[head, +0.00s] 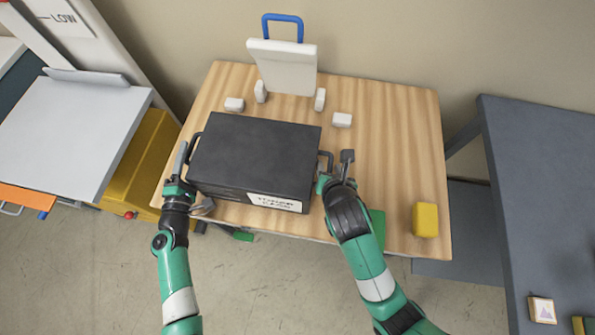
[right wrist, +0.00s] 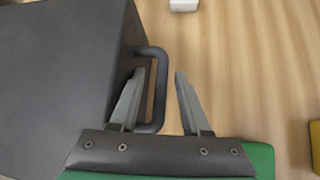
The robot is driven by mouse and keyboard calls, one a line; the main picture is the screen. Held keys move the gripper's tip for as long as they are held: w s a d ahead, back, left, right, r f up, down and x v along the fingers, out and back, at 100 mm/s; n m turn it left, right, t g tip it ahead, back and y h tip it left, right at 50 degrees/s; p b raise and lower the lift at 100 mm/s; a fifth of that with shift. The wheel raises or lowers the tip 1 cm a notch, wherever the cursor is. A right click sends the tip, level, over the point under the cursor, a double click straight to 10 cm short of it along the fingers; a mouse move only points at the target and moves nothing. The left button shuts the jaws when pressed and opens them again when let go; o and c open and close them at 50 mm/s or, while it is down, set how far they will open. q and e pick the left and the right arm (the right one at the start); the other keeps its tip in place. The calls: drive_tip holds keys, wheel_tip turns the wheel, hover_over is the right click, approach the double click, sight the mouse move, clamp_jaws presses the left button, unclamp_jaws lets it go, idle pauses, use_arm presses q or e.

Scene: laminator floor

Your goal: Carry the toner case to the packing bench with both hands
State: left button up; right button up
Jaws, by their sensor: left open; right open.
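The toner case (head: 255,155) is a dark grey box with a white label on its front face. It lies flat on the wooden table (head: 390,150), with a dark loop handle at each end. My left gripper (head: 192,176) is open at the left handle (head: 194,149); whether its fingers straddle the handle is unclear. My right gripper (head: 336,170) is open at the right handle (head: 328,158). In the right wrist view, the bar of that handle (right wrist: 160,90) lies between the open fingers (right wrist: 158,80), not clamped. No bench is marked as the packing bench.
A dark grey bench (head: 540,170) stands at the right, with a small picture block (head: 542,310) on it. White blocks (head: 342,120) and a blue-handled white panel (head: 283,65) are behind the case. A yellow block (head: 425,219) is at the table's front right.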

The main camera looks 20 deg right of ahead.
use_arm(q)
drive_tip(key=shift+s, duration=0.1)
drive_tip(key=v, duration=0.7)
drive_tip(key=shift+s+a, duration=0.15)
drive_tip(key=shift+s, duration=0.25)
use_arm(e)
drive_tip(key=v, duration=1.2)
use_arm(q)
drive_tip(key=shift+r, duration=0.1)
